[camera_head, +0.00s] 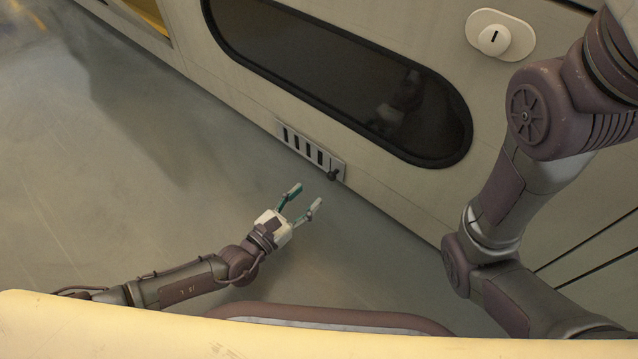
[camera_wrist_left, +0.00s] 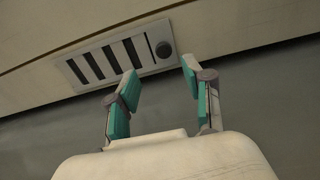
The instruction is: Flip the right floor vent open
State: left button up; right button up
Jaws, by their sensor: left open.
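The floor vent (camera_head: 311,150) is a pale plate with several dark slots, low on the wall just above the floor. My right gripper is out of view.
A long dark window (camera_head: 330,80) with a black rim is in the wall above the vent. A white plate with a round knob (camera_head: 494,40) is higher on the right. The grey floor (camera_head: 120,170) to the left is clear. My right arm's links fill the right side.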

pick_arm(q)
jog(key=shift+v, duration=1.45)
